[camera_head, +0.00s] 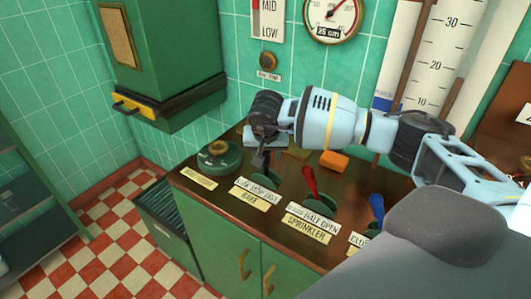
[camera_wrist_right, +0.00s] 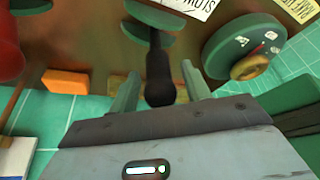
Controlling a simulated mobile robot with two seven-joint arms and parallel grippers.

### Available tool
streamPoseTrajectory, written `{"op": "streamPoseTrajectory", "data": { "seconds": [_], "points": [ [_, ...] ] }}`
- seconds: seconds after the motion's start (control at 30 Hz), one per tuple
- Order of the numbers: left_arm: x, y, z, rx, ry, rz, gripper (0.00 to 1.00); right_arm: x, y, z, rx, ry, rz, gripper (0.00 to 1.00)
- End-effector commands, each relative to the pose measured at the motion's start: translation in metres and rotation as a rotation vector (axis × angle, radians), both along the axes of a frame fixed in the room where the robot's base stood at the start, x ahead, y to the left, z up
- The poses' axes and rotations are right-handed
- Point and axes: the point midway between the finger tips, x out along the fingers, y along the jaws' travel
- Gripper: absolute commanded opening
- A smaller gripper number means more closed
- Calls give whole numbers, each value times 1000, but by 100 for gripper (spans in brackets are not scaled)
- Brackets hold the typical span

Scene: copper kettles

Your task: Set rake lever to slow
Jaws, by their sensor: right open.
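The rake lever (camera_head: 262,163) is a black lever on a round green base on the dark counter. Its labels (camera_head: 256,190) read SLOW STOP FAST and RAKE. My right gripper (camera_head: 260,143) is over the lever's top. In the right wrist view, the black knob of the lever (camera_wrist_right: 160,92) is between the two green fingers of the open gripper (camera_wrist_right: 160,78), with gaps on both sides. I cannot tell exactly which mark the lever points to. My left gripper is out of view.
A red sprinkler lever (camera_head: 310,184) and a blue lever (camera_head: 377,207) stand to the right. A round green dial (camera_head: 219,158) is to the left. An orange block (camera_head: 334,161) lies behind the levers. A green box (camera_head: 165,60) is on the wall at left.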

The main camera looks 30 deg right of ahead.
Motion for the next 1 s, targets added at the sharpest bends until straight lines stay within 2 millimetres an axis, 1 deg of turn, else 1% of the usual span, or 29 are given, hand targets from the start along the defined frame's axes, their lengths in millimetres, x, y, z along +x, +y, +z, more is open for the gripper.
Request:
{"op": "streamPoseTrajectory", "data": {
  "seconds": [0.27,0.3,0.6,0.67,0.87,1.0],
  "points": [
    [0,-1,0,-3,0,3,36,1,-1,-2,-1,-1,0,48],
    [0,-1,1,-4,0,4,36,1,0,-2,-1,-1,0,46],
    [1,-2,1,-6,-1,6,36,1,0,-2,1,-1,0,7],
    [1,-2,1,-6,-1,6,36,1,0,-2,1,-1,0,0],
    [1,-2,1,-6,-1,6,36,1,-1,-2,0,0,-1,0],
    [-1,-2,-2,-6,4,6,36,3,-7,-3,-6,11,-4,0]
  ]
}}
